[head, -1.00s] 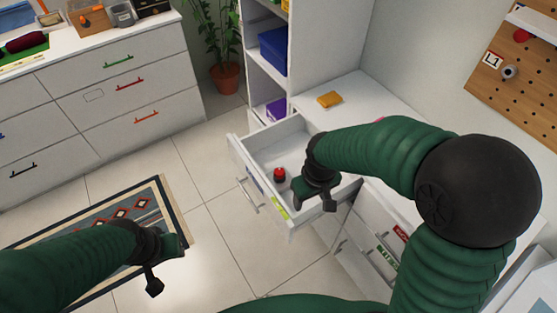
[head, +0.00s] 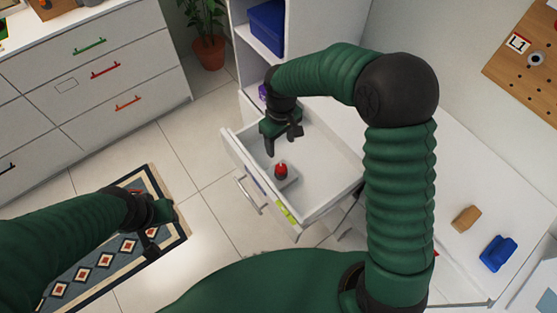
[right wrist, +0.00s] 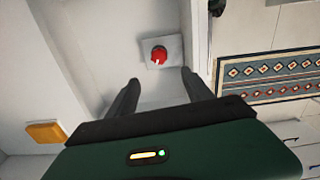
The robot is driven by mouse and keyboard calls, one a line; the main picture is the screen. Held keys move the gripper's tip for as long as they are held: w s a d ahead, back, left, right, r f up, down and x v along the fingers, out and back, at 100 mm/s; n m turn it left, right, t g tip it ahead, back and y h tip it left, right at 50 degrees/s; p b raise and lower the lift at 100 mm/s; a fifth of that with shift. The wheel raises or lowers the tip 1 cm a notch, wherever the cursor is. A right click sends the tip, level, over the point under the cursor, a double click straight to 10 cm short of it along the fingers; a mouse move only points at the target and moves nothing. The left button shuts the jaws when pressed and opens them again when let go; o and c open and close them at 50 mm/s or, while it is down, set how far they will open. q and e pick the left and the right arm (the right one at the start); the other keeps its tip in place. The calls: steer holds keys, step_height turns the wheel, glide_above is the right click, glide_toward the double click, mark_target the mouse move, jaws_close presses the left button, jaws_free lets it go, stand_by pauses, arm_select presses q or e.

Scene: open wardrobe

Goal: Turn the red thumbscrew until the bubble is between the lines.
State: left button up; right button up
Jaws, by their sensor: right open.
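The red thumbscrew (head: 281,171) stands on a pale square plate inside the open white drawer (head: 331,160). It also shows in the right wrist view (right wrist: 159,54), with a white mark on its top. My right gripper (head: 284,143) is open and empty over the drawer, just beyond the thumbscrew. In the right wrist view its two fingers (right wrist: 159,80) point toward the thumbscrew, apart from it. My left gripper (head: 160,230) hangs over the rug, away from the drawer.
A white counter (head: 455,185) at right holds a tan block (head: 466,218) and a blue object (head: 498,253). A yellow block (right wrist: 46,132) lies beside the drawer in the right wrist view. The floor between rug (head: 158,190) and drawer is clear.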

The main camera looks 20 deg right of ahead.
mark_target(281, 167)
step_height(281, 167, down, 14)
steer(key=shift+d+f+b, duration=0.1)
steer(key=shift+d+b, duration=0.05)
steer(key=shift+b, duration=0.6)
steer(key=shift+w+f, duration=0.1)
steer(key=shift+f, duration=0.25)
jaws_close()
